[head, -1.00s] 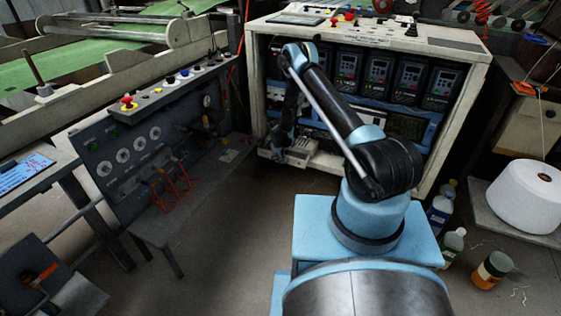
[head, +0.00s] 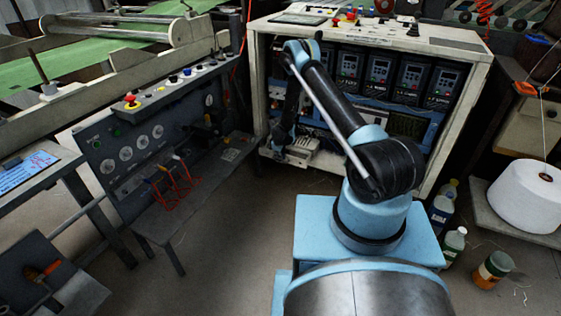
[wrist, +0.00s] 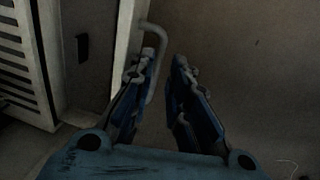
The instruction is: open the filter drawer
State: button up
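A pale front panel (wrist: 88,50) with a dark slot, which appears to be the filter drawer, fills the left of the wrist view. A grey bar handle (wrist: 163,42) curves out from its right edge. My gripper (wrist: 165,62) is open, its two blue fingers apart. The left finger is at the handle and overlaps it, with the bar showing just right of its tip; I cannot tell whether they touch. The right finger is clear of the bar. In the head view, my gripper (head: 279,149) is small and dark by the cabinet's lower left, and the handle cannot be made out there.
A white cabinet (head: 480,85) with several drive units stands ahead. A dark control console (head: 120,150) with gauges and red handles is to the left. Bottles (head: 453,245), a jar (head: 492,270) and a white thread cone (head: 528,195) are at the right. The floor between console and cabinet is clear.

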notch_tip(320, 180, up, 10)
jog(key=s, duration=0.2)
jog(key=shift+a+r, duration=0.25)
jog(key=shift+a, duration=0.1)
jog(key=shift+w+r, duration=0.1)
